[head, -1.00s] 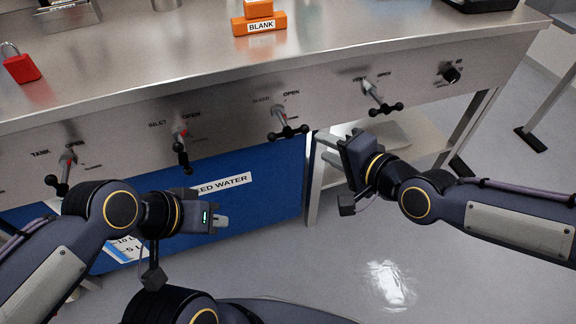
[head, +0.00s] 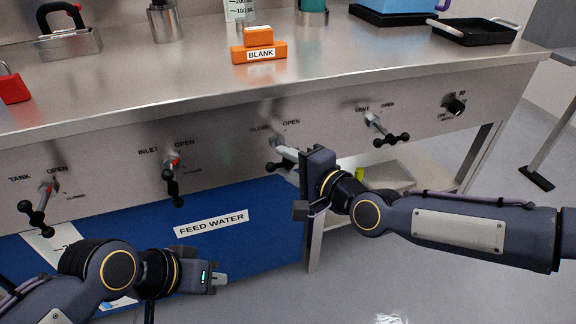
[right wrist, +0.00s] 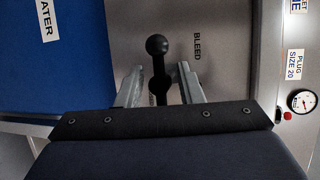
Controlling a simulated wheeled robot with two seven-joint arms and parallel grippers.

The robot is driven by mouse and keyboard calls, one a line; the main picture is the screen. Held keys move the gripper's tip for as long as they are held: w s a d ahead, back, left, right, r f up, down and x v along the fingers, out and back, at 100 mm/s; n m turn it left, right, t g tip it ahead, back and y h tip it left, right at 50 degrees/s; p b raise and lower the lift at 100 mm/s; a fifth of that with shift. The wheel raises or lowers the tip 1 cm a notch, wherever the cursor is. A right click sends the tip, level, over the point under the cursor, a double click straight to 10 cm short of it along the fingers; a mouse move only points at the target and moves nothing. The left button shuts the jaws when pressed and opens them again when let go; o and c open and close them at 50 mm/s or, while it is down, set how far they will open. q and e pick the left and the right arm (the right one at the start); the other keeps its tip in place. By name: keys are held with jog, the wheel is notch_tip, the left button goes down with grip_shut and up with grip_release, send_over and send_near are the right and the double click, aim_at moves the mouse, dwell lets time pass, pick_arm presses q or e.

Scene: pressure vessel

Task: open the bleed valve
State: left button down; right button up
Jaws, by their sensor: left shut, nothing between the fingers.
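The bleed valve handle (head: 276,167), a dark bar with ball ends on a grey stem, is on the bench's front panel, partly hidden by my right gripper in the head view. In the right wrist view the handle (right wrist: 157,62) points up beside the "BLEED" label (right wrist: 197,46). My right gripper (head: 287,154) is at the handle. Its fingers (right wrist: 160,76) are open, one either side of the handle, with gaps visible. My left gripper (head: 222,279) is shut and empty, low in front of the blue panel.
The tank handle (head: 38,216) and inlet handle (head: 172,186) are to the left, and the vent handle (head: 386,132) is to the right. A blue "FEED WATER" panel (head: 255,245) is below. An orange "BLANK" block (head: 259,53) and a black tray (head: 478,33) sit on the bench.

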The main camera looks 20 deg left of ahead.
grip_shut()
jog(key=shift+p, duration=0.3)
jog(key=shift+s+a+n+h+p, duration=0.1)
jog(key=shift+n+h+p, duration=0.55)
jog(key=shift+n, duration=0.25)
jog(key=n+t+h+p, duration=0.1)
jog(key=n+h+p, duration=0.1)
jog(key=p, duration=0.5)
jog(key=n+t+h+p, duration=0.1)
jog(key=n+h+p, duration=0.2)
jog(key=n+p, duration=0.2)
jog(key=shift+n+h+p, duration=0.25)
jog(key=shift+n+p, duration=0.05)
jog(key=shift+p, duration=0.65)
jog(key=shift+w+d+f+n+t+h+p, duration=0.15)
jog(key=shift+n+t+h+p, duration=0.25)
jog(key=shift+n+p, duration=0.25)
jog(key=shift+w+d+r+n+t+h+p, duration=0.1)
jog(key=shift+n+t+h+p, duration=0.3)
jog(key=shift+n+p, duration=0.2)
